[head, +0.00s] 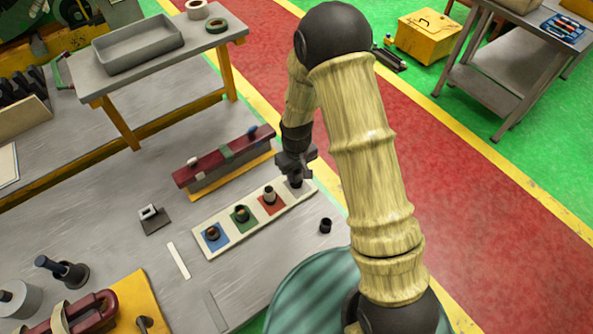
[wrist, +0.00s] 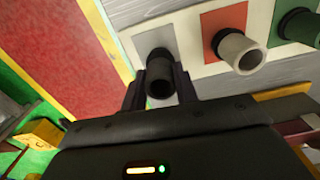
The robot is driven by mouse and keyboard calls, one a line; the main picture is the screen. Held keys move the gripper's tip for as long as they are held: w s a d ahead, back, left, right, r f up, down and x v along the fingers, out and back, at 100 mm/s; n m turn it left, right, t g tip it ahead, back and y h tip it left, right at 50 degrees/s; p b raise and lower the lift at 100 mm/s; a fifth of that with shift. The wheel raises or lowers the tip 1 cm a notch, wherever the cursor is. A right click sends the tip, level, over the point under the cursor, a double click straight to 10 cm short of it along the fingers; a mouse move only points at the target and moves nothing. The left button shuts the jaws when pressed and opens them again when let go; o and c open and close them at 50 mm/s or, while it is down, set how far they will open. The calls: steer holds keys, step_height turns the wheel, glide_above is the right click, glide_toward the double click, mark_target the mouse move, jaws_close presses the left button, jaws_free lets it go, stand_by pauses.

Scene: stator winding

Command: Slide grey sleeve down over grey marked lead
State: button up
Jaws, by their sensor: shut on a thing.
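A pale board (head: 255,222) on the bench carries a row of coloured squares with short upright leads. The grey square (head: 306,187) is at its right end; it also shows in the wrist view (wrist: 186,92). My gripper (head: 296,177) is over this square. In the wrist view, my gripper (wrist: 160,90) is shut on a dark grey tube, the grey sleeve (wrist: 160,72), one finger on each side. Its open near end faces the camera and its far end is close to the grey square. The grey lead itself is hidden, so I cannot tell how far the sleeve covers it.
The red square (head: 270,204) has a lead with a pale sleeve, beside the green square (head: 243,219) and blue square (head: 214,237). A maroon bar (head: 210,165) stands just behind the board. A small black cup (head: 326,226) stands in front, near my arm.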

steer(key=o, duration=1)
steer(key=shift+r, duration=0.15)
step_height(320, 180, up, 17)
steer(key=b, duration=0.2)
steer(key=shift+b, duration=0.3)
stand_by(0.5)
steer(key=s+d+m+t, duration=0.1)
steer(key=s+d+m, duration=0.1)
steer(key=s+d, duration=0.2)
steer(key=s+d+m, duration=0.2)
steer(key=s+d, duration=0.2)
steer(key=d, duration=0.1)
steer(key=s+d+m+t, duration=0.1)
steer(key=s+d+m, duration=0.1)
steer(key=s+d, duration=0.2)
steer(key=shift+s+d+r+t, duration=0.1)
steer(key=shift+s+d+t, duration=0.1)
steer(key=shift+d+t, duration=0.1)
